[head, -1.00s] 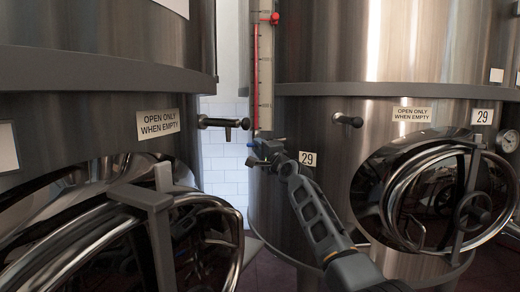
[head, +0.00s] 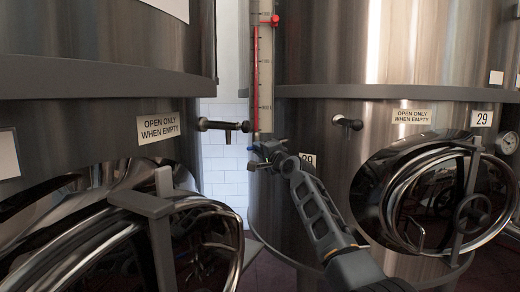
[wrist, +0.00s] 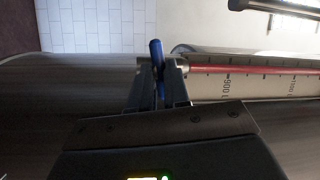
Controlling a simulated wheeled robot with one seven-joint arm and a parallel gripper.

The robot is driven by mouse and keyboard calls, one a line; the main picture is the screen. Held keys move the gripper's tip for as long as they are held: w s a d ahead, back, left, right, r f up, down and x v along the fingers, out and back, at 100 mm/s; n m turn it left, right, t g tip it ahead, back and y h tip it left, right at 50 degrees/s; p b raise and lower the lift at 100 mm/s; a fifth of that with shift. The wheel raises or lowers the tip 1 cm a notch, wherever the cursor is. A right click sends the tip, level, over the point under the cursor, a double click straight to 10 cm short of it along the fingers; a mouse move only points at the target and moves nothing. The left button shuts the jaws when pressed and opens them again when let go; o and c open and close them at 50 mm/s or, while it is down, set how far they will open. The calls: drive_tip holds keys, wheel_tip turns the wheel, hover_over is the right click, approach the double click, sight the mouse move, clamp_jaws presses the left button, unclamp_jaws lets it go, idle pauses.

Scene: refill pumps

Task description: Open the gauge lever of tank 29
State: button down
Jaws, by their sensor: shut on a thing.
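Tank 29 (head: 330,190) is the large steel tank on the right, with a 29 label at its upper right. Its gauge (head: 264,75) is an upright scale with a red column at the tank's left edge; its scale also shows in the wrist view (wrist: 255,84). The gauge lever (wrist: 156,54) has a blue handle at the gauge's lower end. My gripper (wrist: 159,72) is shut on this lever, with the blue end sticking out beyond the fingers. In the head view my gripper (head: 260,157) is at the foot of the gauge and largely hides the lever.
A second tank (head: 80,130) stands close on the left, with a tap (head: 222,126) jutting into the gap. A short pipe stub (head: 347,122) and a round hatch (head: 430,195) stick out from tank 29, to the right of my arm.

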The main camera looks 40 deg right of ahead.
drive_tip(key=shift+w+a+r+n+g+h+p, duration=0.15)
drive_tip(key=shift+n+g+h+p, duration=0.15)
drive_tip(key=shift+n+g+p, duration=1.4)
drive_tip(key=shift+s+r+n+g+h+p, duration=0.1)
drive_tip(key=shift+r+n+g+h+p, duration=0.3)
drive_tip(key=shift+n+p, duration=1.5)
drive_tip(key=shift+w+a+f+n+g+h+p, duration=0.15)
drive_tip(key=shift+n+g+p, duration=0.95)
drive_tip(key=shift+n, duration=1.5)
drive_tip(key=shift+s+d+r, duration=0.1)
drive_tip(key=c, duration=1.1)
unclamp_jaws()
drive_tip(key=shift+r, duration=0.1)
drive_tip(key=b+v, duration=0.1)
drive_tip(key=v, duration=0.6)
drive_tip(key=shift+s, duration=0.3)
drive_tip(key=shift+a+r, duration=0.1)
drive_tip(key=shift+a, duration=0.15)
